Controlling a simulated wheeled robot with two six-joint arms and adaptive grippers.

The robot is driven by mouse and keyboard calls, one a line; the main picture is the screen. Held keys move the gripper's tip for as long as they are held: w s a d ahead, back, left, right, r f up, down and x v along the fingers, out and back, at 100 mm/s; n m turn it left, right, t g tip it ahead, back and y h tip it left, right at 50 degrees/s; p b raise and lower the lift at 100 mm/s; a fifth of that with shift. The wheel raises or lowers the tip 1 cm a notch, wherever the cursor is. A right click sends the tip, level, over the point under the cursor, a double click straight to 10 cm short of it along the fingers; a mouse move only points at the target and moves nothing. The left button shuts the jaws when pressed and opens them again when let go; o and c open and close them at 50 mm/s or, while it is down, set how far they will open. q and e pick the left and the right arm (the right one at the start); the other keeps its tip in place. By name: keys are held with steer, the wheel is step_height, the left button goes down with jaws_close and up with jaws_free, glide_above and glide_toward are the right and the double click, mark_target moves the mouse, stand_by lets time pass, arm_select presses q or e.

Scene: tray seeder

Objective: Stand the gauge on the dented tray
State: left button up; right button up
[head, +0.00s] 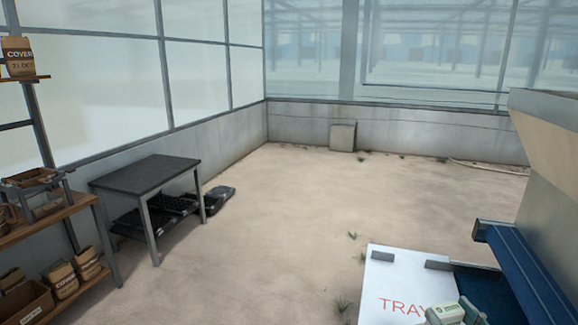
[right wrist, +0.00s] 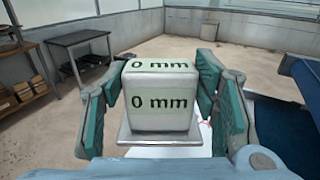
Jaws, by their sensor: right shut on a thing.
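The gauge (right wrist: 160,95) is a pale block with "0 mm" labels on its top and front and a flat metal plate at its base. It fills the middle of the right wrist view, upright between the teal fingers of my right gripper (right wrist: 158,105), which is shut on it. In the head view my right gripper (head: 458,313) shows at the bottom edge, over the white board, largely cut off. Dark trays lie on the lower shelf of the black table (head: 146,173); I cannot tell whether any is dented. My left gripper is out of view.
A white board (head: 385,275) with red "TRAY" lettering and grey blocks lies at the lower right, beside a blue machine (head: 510,265). Black trays (head: 218,198) lie on the floor by the table. A wooden shelf (head: 45,222) with bags stands left. The middle floor is clear.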

steer(key=s+a+r+n+g+y, duration=0.2)
steer(key=s+a+n+g+y, duration=0.6)
steer(key=s+a+y, duration=0.5)
arm_select(q)
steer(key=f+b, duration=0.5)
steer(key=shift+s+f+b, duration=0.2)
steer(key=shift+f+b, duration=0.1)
steer(key=shift+b, duration=0.05)
arm_select(e)
steer(key=shift+n+t+h, duration=0.3)
steer(key=shift+n+h, duration=0.2)
steer(key=f, duration=0.1)
steer(key=a+f, duration=0.1)
steer(key=f, duration=0.3)
steer(key=shift+w+a+f, duration=0.15)
steer(key=shift+w+a, duration=0.2)
steer(key=shift+w, duration=0.05)
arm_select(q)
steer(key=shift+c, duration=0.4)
